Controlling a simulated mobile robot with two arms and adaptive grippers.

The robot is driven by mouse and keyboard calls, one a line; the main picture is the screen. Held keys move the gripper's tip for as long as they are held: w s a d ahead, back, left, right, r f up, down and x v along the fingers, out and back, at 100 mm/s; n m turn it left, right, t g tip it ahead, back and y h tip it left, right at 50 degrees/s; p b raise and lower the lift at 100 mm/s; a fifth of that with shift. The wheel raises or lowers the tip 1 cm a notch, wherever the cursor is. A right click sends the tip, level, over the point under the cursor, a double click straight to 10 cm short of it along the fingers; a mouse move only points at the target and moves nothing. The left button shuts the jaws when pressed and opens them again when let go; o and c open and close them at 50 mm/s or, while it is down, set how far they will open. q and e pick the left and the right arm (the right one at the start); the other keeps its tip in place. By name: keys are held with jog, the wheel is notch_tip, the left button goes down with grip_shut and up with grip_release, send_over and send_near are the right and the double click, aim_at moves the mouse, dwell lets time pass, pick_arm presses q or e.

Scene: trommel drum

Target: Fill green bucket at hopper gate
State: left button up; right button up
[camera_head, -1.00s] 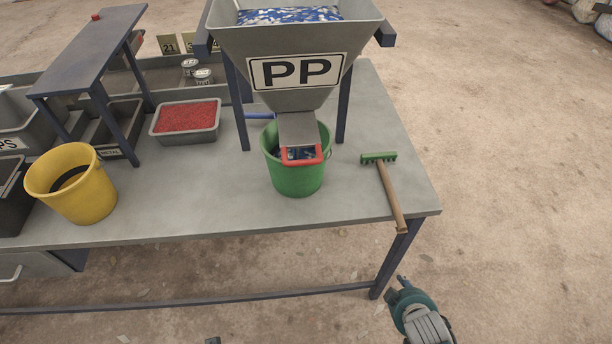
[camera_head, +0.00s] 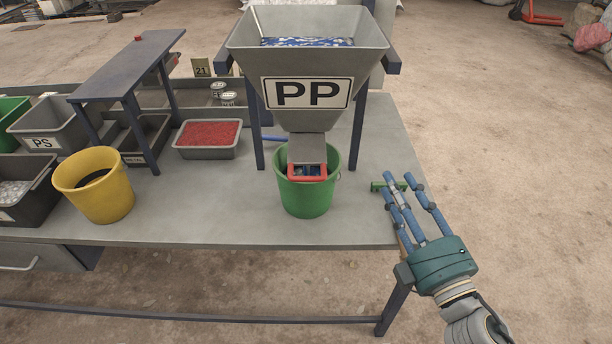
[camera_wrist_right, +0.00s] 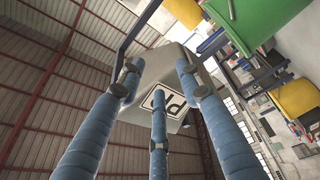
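The green bucket (camera_head: 306,193) stands upright on the table under the grey hopper (camera_head: 310,62) marked PP. The hopper holds blue and white flakes. Its chute ends at a gate with a red handle (camera_head: 307,178) over the bucket's mouth; blue bits show there, but the bucket's fill level is hidden. My right gripper (camera_head: 408,196), with blue fingers, is spread open and empty, to the right of the bucket, over the table's right edge. In the right wrist view the fingers are apart, with the hopper (camera_wrist_right: 165,75) beyond and the green bucket (camera_wrist_right: 262,22) at upper right. My left gripper is not in view.
A yellow bucket (camera_head: 105,203) and a tray of red granules (camera_head: 209,151) stand to the left. The table (camera_head: 225,215) is clear in front of the green bucket.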

jog(key=s+a+r+n+g+y, duration=0.1)
jog(key=s+a+n+y, duration=0.1)
jog(key=a+n+y, duration=0.25)
jog(key=n+g+y, duration=0.4)
jog(key=n, duration=0.3)
send_near(310, 180)
jog(key=p+x, duration=0.5)
jog(key=x, duration=0.5)
jog(key=shift+d+r, duration=0.1)
jog(key=shift+w+a, duration=0.3)
jog(key=shift+a, duration=0.05)
grip_shut()
jog(key=shift+w, duration=0.1)
